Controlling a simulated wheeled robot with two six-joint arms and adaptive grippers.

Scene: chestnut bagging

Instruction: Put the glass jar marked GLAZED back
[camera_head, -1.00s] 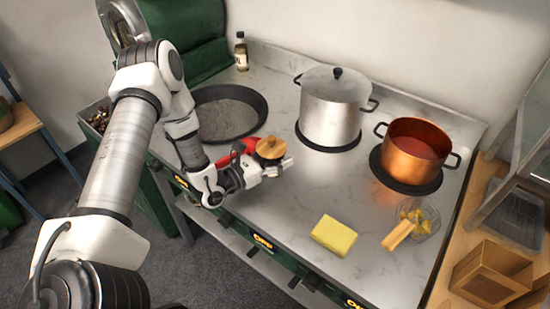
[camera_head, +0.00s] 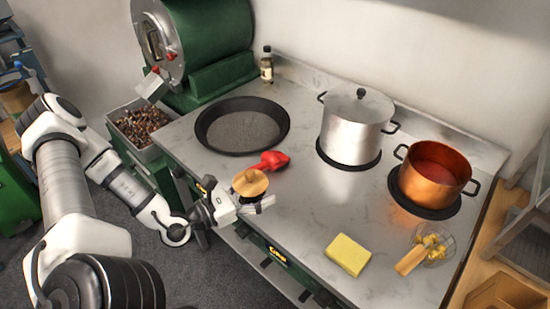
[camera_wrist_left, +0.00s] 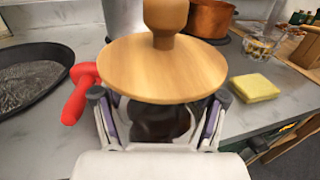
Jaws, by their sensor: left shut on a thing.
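My left gripper (camera_head: 250,204) is shut around a dark-bodied jar (camera_wrist_left: 160,122) with a round wooden lid and knob. The wooden lid (camera_head: 250,182) hides most of the jar from above in the head view. In the left wrist view the lid (camera_wrist_left: 165,70) is on top and the jar stands upright between the fingers. No marking can be read on the jar. The gripper and jar are at the front edge of the stove top (camera_head: 300,215); I cannot tell whether the jar touches it. My right gripper is not in view.
A red object (camera_head: 270,161) lies just behind the jar. A black pan (camera_head: 243,125), silver pot (camera_head: 352,130) and copper pot (camera_head: 433,180) stand behind. A yellow sponge (camera_head: 348,254) and glass bowl (camera_head: 436,243) are at right. A chestnut bin (camera_head: 140,126) stands left.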

